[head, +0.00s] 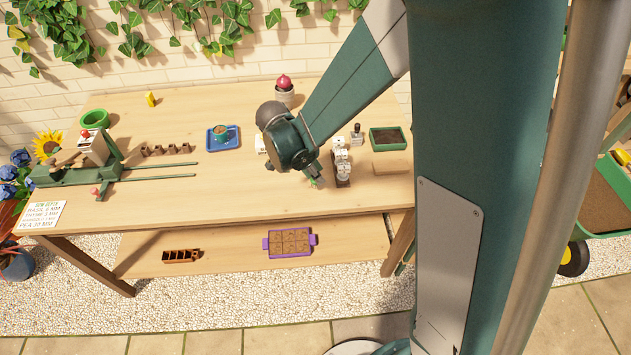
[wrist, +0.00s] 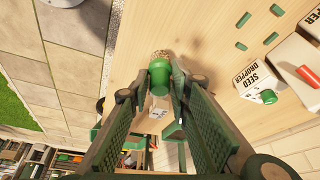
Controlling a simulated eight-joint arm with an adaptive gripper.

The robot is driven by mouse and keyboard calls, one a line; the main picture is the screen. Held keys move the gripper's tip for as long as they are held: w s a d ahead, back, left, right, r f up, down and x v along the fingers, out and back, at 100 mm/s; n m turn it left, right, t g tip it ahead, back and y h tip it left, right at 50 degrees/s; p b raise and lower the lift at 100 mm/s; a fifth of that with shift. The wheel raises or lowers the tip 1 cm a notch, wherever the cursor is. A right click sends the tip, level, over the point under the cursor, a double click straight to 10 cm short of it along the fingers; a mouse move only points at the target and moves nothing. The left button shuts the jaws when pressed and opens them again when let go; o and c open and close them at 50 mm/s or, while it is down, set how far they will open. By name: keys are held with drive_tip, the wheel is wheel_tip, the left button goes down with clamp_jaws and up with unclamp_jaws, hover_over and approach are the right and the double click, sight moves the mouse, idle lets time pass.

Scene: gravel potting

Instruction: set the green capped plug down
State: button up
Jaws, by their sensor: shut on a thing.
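The green capped plug (wrist: 159,79) is between the fingertips of my gripper (wrist: 160,88) in the wrist view. Its green cap faces the camera and a brownish, grainy end shows beyond it. My gripper is shut on the plug's sides. In the head view my gripper (head: 311,179) is low over the front right part of the wooden table, and a small bit of green shows at its tips. Whether the plug touches the table cannot be told.
White seed droppers (head: 341,160) stand close right of my gripper; one dropper (wrist: 256,82) shows in the wrist view. A wooden block (head: 393,170) and green soil tray (head: 388,139) are farther right. A blue tray (head: 211,147) is left. Table between is clear.

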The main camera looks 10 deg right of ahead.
drive_tip(key=shift+f+b, duration=0.3)
drive_tip(key=shift+f, duration=1.65)
drive_tip(key=shift+f, duration=0.15)
drive_tip(key=o, duration=0.8)
drive_tip(key=shift+r, duration=0.2)
drive_tip(key=p+v, duration=0.1)
drive_tip(key=v, duration=1.1)
drive_tip(key=shift+s+a+p, duration=0.1)
drive_tip(key=shift+p, duration=0.2)
